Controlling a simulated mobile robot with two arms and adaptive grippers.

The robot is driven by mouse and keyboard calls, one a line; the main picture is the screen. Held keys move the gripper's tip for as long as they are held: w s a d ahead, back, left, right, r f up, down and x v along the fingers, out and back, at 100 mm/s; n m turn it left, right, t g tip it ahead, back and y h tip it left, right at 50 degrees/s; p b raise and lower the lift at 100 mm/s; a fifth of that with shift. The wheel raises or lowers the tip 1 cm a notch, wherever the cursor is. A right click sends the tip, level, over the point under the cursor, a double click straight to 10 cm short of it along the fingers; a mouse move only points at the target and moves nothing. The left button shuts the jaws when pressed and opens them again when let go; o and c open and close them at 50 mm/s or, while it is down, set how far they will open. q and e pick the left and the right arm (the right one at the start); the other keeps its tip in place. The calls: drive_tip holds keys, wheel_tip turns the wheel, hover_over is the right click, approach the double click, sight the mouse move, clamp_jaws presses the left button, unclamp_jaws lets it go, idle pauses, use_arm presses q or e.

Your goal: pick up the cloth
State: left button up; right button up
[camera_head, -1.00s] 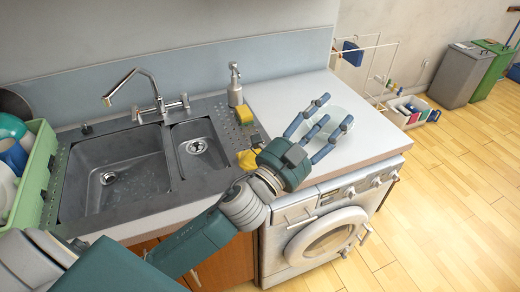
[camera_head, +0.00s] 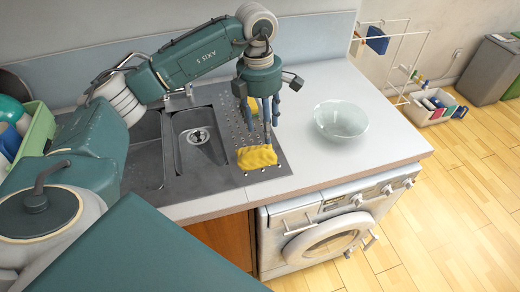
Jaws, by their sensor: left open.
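A yellow, crumpled-looking piece that appears to be the cloth (camera_head: 257,157) lies on the perforated drainboard at the right of the sink, near the counter's front. My left gripper (camera_head: 265,134) points down just above and behind it, with its blue fingers apart and nothing between them. One fingertip overlaps the cloth's back edge in the picture; I cannot tell whether it touches. My right gripper is not in view.
Another yellow item (camera_head: 256,117) is partly hidden behind my fingers. A clear glass bowl (camera_head: 341,121) stands on the white counter to the right. The sink basin (camera_head: 199,141) is left of the cloth. A green dish rack (camera_head: 38,133) stands at the far left.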

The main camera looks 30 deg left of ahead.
sight(255, 146)
use_arm(q)
drive_tip(key=shift+y, duration=0.4)
drive_tip(key=a+f, duration=0.1)
drive_tip(key=f+p, duration=0.1)
drive_tip(key=f, duration=0.1)
drive_tip(key=a+f, duration=0.1)
drive_tip(key=shift+s+a+f+p, duration=0.2)
drive_tip(key=shift+s+a+p, duration=0.05)
drive_tip(key=shift+a+p, duration=0.1)
wheel_tip(255, 146, down, 5)
drive_tip(key=p, duration=0.3)
drive_tip(key=shift+w+a+r, duration=0.1)
drive_tip(key=shift+w+a, duration=0.05)
drive_tip(key=shift+f, duration=0.35)
drive_tip(key=c, duration=1.1)
